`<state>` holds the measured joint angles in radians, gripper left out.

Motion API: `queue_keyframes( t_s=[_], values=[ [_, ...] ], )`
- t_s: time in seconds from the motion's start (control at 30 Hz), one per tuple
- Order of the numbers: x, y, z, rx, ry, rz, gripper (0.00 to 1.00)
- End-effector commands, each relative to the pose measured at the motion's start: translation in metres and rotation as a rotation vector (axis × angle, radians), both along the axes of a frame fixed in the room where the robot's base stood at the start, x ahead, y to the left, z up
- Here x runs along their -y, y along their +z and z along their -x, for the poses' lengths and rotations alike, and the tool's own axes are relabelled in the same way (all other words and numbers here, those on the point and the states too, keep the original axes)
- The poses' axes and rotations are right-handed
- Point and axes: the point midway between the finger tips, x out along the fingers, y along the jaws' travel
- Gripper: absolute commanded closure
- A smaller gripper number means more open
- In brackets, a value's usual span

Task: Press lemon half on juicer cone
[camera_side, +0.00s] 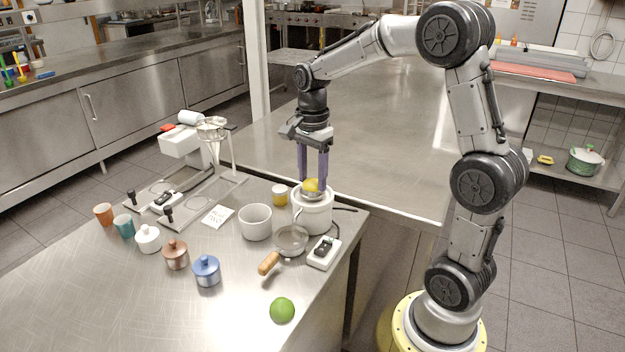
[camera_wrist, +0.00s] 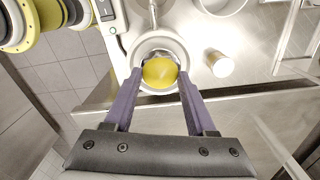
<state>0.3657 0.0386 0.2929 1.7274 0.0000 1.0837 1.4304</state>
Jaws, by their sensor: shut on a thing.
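A yellow lemon half (camera_side: 312,185) sits at the top of the white juicer (camera_side: 313,214), dome side up. My gripper (camera_side: 313,182) points straight down over the juicer, its two purple fingers shut on the lemon half from both sides. In the wrist view the lemon half (camera_wrist: 160,72) lies between the fingertips (camera_wrist: 160,78), centred over the round juicer bowl (camera_wrist: 178,48).
A strainer with a wooden handle (camera_side: 269,263), a white bowl (camera_side: 255,222), a yellow-and-white cup (camera_side: 280,194) and a switch box (camera_side: 324,252) stand close around the juicer. A green lime (camera_side: 282,310) lies near the front edge. Several lidded jars stand left.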

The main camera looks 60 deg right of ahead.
Motion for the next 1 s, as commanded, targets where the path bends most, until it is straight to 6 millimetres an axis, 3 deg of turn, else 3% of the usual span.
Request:
queue_keyframes(
  t_s=[0.6, 1.0],
  values=[
    [0.0, 0.043, 0.0, 0.002, 0.0, 0.0, 0.84],
    [0.0, 0.046, 0.0, 0.001, 0.0, 0.0, 0.84]
  ],
)
